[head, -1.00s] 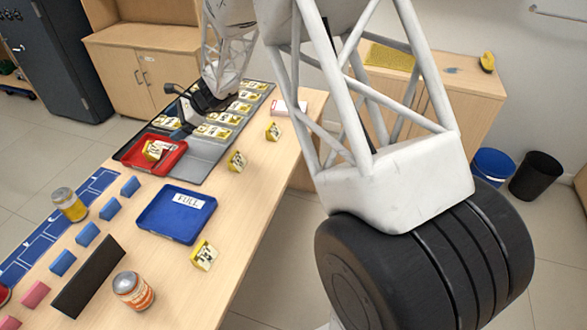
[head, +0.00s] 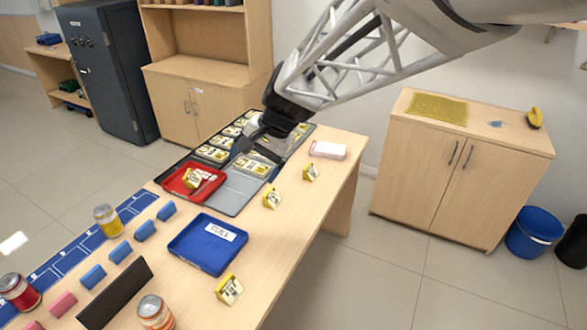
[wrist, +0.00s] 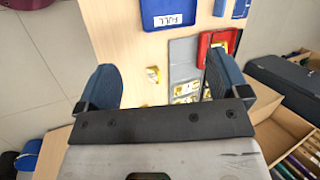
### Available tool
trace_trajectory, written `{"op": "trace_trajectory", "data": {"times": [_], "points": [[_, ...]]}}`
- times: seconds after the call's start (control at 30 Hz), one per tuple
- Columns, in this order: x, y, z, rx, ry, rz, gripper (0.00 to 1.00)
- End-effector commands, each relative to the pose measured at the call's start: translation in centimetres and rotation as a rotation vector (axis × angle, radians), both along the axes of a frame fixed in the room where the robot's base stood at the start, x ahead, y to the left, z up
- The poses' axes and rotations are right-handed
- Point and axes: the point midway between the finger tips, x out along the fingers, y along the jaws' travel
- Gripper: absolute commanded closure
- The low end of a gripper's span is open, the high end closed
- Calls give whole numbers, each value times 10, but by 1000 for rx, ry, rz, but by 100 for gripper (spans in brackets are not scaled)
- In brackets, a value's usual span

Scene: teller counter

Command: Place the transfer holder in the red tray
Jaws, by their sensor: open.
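The red tray (head: 183,193) lies on the long wooden table, left of a grey board. A small yellow holder with a printed white face (head: 192,178) sits in it. Similar yellow holders stand on the bare wood: one (head: 311,172) near the far end, one (head: 272,198) in the middle, one (head: 229,290) near the front. I cannot tell which is the transfer holder. My gripper (head: 244,146) is open over the compartment tray at the far end. In the wrist view its fingers are wide apart, a yellow holder (wrist: 152,75) shows between them, and the red tray (wrist: 207,38) is partly behind one finger.
A blue tray marked FULL (head: 205,258) lies in front of the grey board (head: 233,194). Cans, blue and pink blocks and a black bar (head: 115,293) fill the near left. The right table strip is mostly clear.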

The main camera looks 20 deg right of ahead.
Motion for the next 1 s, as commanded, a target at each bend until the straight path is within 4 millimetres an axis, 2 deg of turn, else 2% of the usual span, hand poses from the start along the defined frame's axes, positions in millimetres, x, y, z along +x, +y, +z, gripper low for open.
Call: {"op": "trace_trajectory", "data": {"times": [0.03, 0.3, 0.6, 0.8, 1.0], "points": [[-16, -5, 5, -32, -22, 31, 7], [-93, -34, 18, -215, -125, 203, 7], [-171, -66, 20, -424, -218, 387, 7], [-203, -81, 18, -525, -253, 471, 7], [-215, -87, 17, -562, -264, 502, 7]]}}
